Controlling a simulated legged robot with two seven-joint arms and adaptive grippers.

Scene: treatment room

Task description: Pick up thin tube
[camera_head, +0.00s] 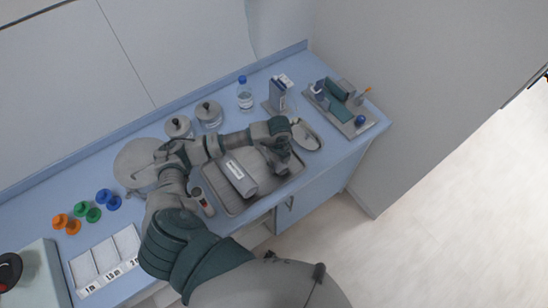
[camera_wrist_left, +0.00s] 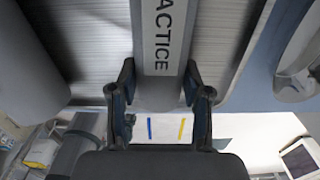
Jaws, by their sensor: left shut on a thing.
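My left gripper (camera_head: 280,160) reaches over the grey tray (camera_head: 221,198) on the blue counter. In the left wrist view, its two fingers (camera_wrist_left: 160,95) are shut on the thin tube (camera_wrist_left: 160,65), one on each side. The thicker tube also shows at the left of the wrist view (camera_wrist_left: 35,50). I cannot tell whether the held tube touches the tray.
A kidney dish (camera_head: 307,136) stands right of the tray. Behind are a water bottle (camera_head: 245,97) and lidded jars (camera_head: 209,114). An organiser (camera_head: 340,107) stands at the far right. Coloured weights (camera_head: 88,211) stand left.

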